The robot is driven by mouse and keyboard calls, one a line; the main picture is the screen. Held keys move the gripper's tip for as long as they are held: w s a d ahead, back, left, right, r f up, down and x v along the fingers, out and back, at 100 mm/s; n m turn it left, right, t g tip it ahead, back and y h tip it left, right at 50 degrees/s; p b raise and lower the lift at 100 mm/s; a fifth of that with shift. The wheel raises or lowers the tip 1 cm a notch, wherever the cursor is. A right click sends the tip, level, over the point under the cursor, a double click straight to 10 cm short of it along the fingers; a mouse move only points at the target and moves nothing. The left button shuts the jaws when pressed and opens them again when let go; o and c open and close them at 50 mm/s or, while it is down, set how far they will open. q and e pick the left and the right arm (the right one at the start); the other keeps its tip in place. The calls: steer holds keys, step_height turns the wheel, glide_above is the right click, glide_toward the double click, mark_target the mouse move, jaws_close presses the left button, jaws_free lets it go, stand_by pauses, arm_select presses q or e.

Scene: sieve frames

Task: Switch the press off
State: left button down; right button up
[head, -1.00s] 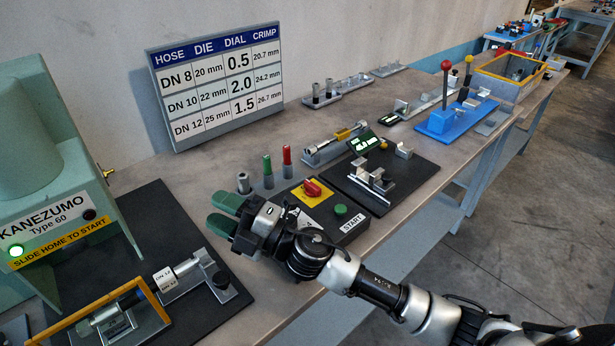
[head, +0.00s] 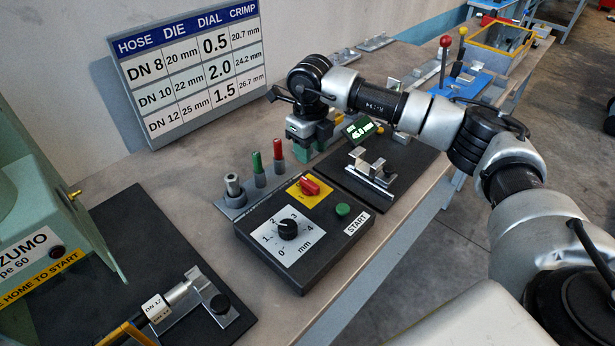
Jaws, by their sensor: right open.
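The press (head: 35,210) is a pale green machine cut off at the left edge of the head view; its green lamp is outside the frame. The control box (head: 270,262) is black and lies on the bench in the middle. It carries a red rotary switch (head: 309,186) on a yellow plate, a black dial (head: 287,229) on a white scale and a green start button (head: 343,209). My right gripper (head: 306,148) is open, with green fingers pointing down, beyond the control box and clear of the red switch. Its fingertips are partly hard to make out. My left gripper is not in view.
A holder (head: 232,190) with grey, green and red pins stands behind the box. A measuring fixture (head: 372,165) and lit display (head: 359,130) are to its right. A crimp chart (head: 190,70) leans on the wall.

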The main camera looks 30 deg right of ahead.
mark_target(310, 182)
step_height(310, 182, down, 9)
steer(key=shift+a+r+p, duration=0.1)
steer(key=shift+r+p, duration=0.05)
steer(key=shift+p, duration=1)
steer(key=shift+f, duration=0.8)
steer(key=shift+c, duration=0.4)
jaws_close()
